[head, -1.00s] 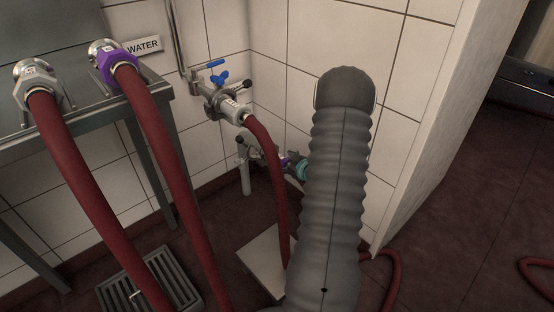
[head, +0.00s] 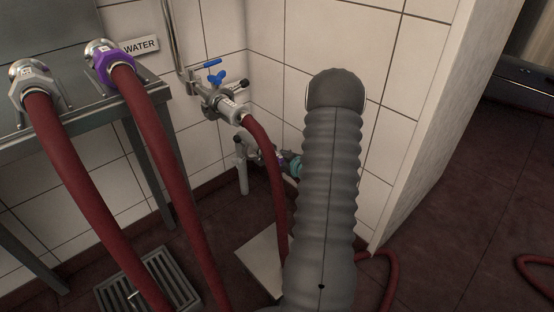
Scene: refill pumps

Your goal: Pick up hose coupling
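Several hose couplings show in the head view. A grey coupling (head: 29,90) and a purple coupling (head: 115,69) sit at the steel table's edge at upper left, each on a red hose. A silver coupling (head: 233,110) joins another red hose to the wall valve (head: 213,97) with blue handles. Lower down, a teal coupling (head: 294,165) with a purple ring beside it sits at a lower pipe fitting, partly hidden by my arm. My grey ribbed arm rises in the foreground, right of centre. My gripper is not visible.
The steel table (head: 75,126) stands at left under a WATER sign (head: 141,46). A floor drain grate (head: 150,283) and a pale floor plate (head: 262,265) lie below. A tiled wall corner (head: 420,130) stands at right. Red hose lies on the floor beyond.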

